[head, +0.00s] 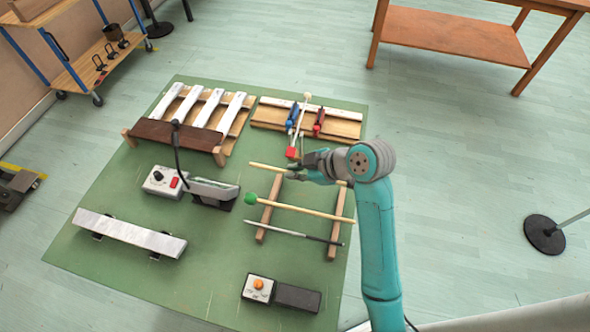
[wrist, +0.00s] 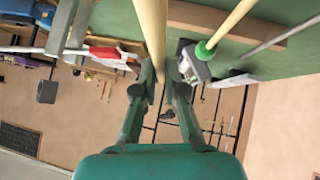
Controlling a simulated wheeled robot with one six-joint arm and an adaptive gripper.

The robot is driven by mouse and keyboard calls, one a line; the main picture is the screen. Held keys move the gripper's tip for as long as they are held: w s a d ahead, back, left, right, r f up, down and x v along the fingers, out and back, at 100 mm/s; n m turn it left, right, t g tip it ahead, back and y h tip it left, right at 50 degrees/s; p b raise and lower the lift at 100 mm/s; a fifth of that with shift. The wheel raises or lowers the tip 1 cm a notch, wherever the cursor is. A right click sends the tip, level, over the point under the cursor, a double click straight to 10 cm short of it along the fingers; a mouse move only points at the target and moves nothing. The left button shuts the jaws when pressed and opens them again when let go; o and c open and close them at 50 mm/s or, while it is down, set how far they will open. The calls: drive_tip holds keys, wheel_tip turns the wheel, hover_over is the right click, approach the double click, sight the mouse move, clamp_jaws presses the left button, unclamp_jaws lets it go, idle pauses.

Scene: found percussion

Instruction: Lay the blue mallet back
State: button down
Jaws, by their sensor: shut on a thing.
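My gripper (head: 288,172) is shut on a pale wooden stick (head: 263,166) at the far end of the two-rail wooden rack. The stick runs between the fingers in the wrist view (wrist: 151,30). No blue head shows on it; its right part is hidden behind my gripper and arm. I cannot tell whether it touches the rails. The rack's left rail (head: 268,212) and right rail (head: 337,222) are partly bare. A green-headed mallet (head: 305,209) lies across both rails, with a thin dark-handled metal rod (head: 285,230) nearer me.
A red block (head: 292,153) on a stick lies just beyond my gripper, by a board with a blue clip (head: 292,115) and red clip (head: 319,122). White bars (head: 200,108), a control box (head: 165,182) and a metal bar (head: 130,234) occupy the green mat (head: 215,265).

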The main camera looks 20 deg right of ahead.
drive_tip(key=shift+s+d+r, duration=0.1)
drive_tip(key=shift+r, duration=0.05)
drive_tip(key=shift+f, duration=3.25)
drive_tip(key=shift+f, duration=0.3)
drive_tip(key=c, duration=1.2)
unclamp_jaws()
drive_tip(key=v, duration=1.2)
